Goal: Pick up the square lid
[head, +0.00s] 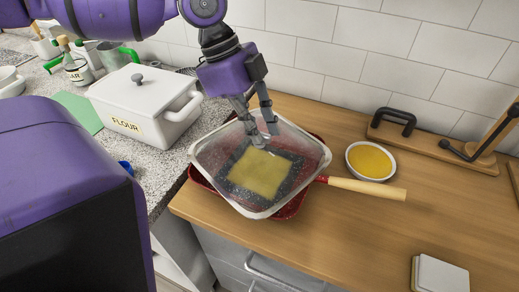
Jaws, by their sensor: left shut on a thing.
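The square lid (221,146) is clear with a pale metallic rim. It lies over, or just above, a red square pan (291,209) with a wooden handle (366,188); I cannot tell if they touch. The lid sits slightly offset from the pan, whose red edges show at the front and left. A yellow square piece (259,173) on a dark surface shows through the lid. My left gripper (265,139) points down from above and is shut on the lid near its centre; the exact grip point is hard to see. My right gripper is out of view.
A white flour container (143,104) stands left of the pan on speckled counter. A small bowl of yellow contents (370,161) sits right, by the pan handle. A wooden board with black handle (393,122) is at the wall. The wooden counter's front right is mostly clear.

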